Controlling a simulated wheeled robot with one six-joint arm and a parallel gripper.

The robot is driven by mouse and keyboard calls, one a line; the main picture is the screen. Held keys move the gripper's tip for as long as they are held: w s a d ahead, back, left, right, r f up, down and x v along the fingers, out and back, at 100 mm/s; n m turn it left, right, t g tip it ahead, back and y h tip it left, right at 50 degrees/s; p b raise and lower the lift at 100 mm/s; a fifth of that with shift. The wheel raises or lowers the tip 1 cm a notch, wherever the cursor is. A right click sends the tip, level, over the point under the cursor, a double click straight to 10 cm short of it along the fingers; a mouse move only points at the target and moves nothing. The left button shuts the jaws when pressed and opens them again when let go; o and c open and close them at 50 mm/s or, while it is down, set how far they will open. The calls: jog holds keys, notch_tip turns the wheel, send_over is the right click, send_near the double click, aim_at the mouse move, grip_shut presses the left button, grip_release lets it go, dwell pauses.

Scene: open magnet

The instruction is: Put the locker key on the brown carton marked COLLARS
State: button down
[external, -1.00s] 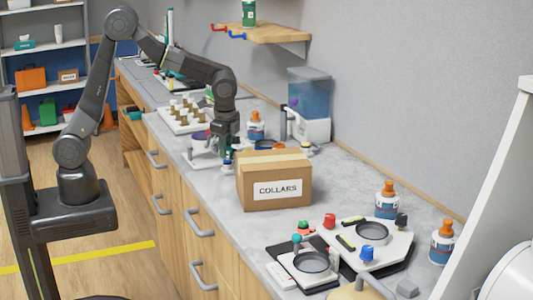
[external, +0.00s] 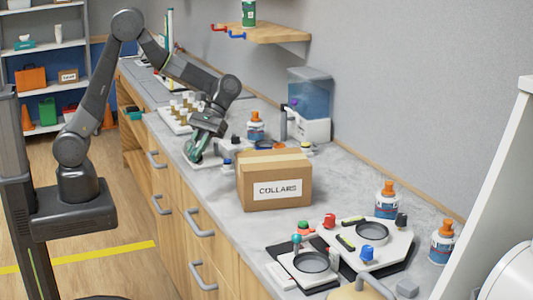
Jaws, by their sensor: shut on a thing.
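The brown carton (external: 290,165) marked COLLARS stands closed on the grey counter, its label facing the camera and its top clear. My gripper (external: 194,154) is tilted down over the counter, to the left of the carton and a little behind it, apart from it. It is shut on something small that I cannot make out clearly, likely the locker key. I see no locker key elsewhere.
A white tray of small bottles (external: 180,112) lies behind my gripper. A glue-like bottle (external: 256,127) and a blue-tanked dispenser (external: 309,92) stand behind the carton. Bare counter lies right of the carton.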

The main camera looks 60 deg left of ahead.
jog(key=shift+w+d+r+n+h, duration=0.1)
jog(key=shift+d+r+n+h, duration=0.3)
jog(key=shift+r+n+h, duration=0.5)
jog(key=w+d+r+n+t+h+b, duration=0.1)
jog(key=w+d+n+h, duration=0.15)
jog(key=w, duration=0.25)
jog(key=w+d+r+n+t+h+b, duration=0.1)
jog(key=w+d+r+n+h, duration=0.1)
jog(key=w+h, duration=0.25)
notch_tip(320, 180, up, 6)
jog(key=n+t+h+b, duration=0.2)
jog(key=n+t+h, duration=0.1)
jog(key=n+t, duration=0.25)
send_over(271, 158)
jog(key=m, duration=0.1)
jog(key=f+p, duration=0.1)
jog(key=f, duration=0.8)
jog(key=shift+a+f, duration=0.15)
jog(key=shift+a, duration=0.05)
jog(key=shift+f, duration=0.2)
jog(key=c, duration=1.3)
grip_release()
jog(key=shift+r, duration=0.1)
